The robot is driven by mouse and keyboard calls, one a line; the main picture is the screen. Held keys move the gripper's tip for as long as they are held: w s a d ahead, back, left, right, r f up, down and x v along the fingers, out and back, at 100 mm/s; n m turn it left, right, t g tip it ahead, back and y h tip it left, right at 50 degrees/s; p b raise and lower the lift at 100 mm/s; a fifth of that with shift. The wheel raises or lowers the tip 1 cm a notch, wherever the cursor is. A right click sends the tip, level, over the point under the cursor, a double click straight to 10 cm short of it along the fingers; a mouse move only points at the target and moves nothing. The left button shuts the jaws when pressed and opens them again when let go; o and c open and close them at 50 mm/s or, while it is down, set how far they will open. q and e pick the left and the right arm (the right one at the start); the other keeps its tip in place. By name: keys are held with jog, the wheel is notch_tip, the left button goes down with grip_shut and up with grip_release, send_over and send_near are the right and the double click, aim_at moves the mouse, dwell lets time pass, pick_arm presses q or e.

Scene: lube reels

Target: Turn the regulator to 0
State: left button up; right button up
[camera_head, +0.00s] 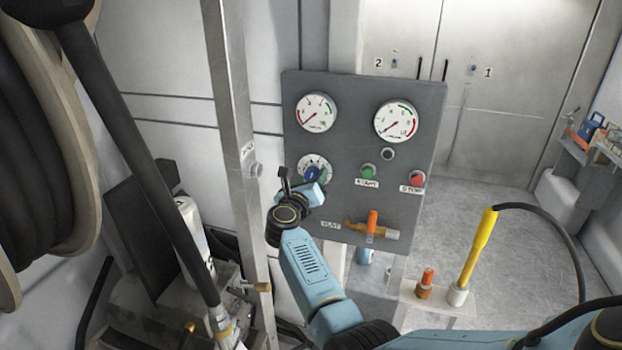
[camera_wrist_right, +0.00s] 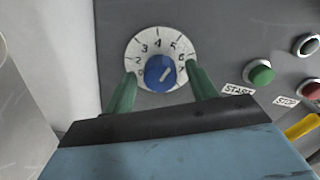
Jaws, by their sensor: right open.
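The regulator is a blue knob (camera_wrist_right: 160,73) on a round white dial with printed numbers, on the grey control panel (camera_head: 350,208). Its pale line slants up to the right in the right wrist view, toward the side of the 5 and 6. In the head view the knob (camera_head: 312,174) is partly covered by my right gripper. My right gripper (camera_wrist_right: 162,76) is open, with one green finger on each side of the knob. I cannot tell whether the fingers touch it. My left gripper is not in view.
Two gauges (camera_head: 317,112) (camera_head: 396,121) sit above the regulator. A green START button (camera_head: 368,171) and a red STOP button (camera_head: 417,179) are to its right. An orange valve handle (camera_head: 372,222) is below. A metal post (camera_head: 238,130) stands close on the left.

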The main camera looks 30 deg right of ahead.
jog(key=shift+w+d, duration=0.3)
jog(key=shift+d, duration=0.05)
jog(key=c, duration=1)
